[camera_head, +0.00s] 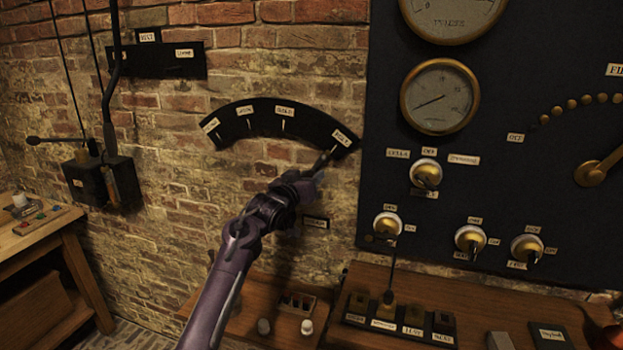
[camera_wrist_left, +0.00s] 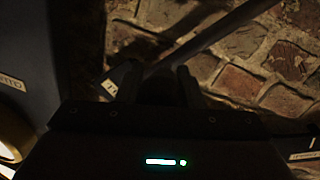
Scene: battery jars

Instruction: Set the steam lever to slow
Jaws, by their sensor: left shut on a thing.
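A black arc-shaped plate (camera_head: 263,113) with several small white labels is mounted on the brick wall; its lettering is too small to read surely. My left gripper (camera_head: 316,168) is at the right end of this arc, just below the rightmost label (camera_head: 342,137). It is shut on the steam lever, a dark bar whose tip (camera_head: 327,156) shows beyond the fingers, pointing at that right end. In the left wrist view the lever (camera_wrist_left: 215,32) runs diagonally down into the fingers (camera_wrist_left: 160,86). My arm and gripper hide most of the lever in the head view.
A dark panel (camera_head: 385,105) with gauges and brass knobs stands close to the right of the gripper. Below is a wooden bench (camera_head: 470,298) with a labelled black block. Another dark lever (camera_head: 108,90) is on the wall at left.

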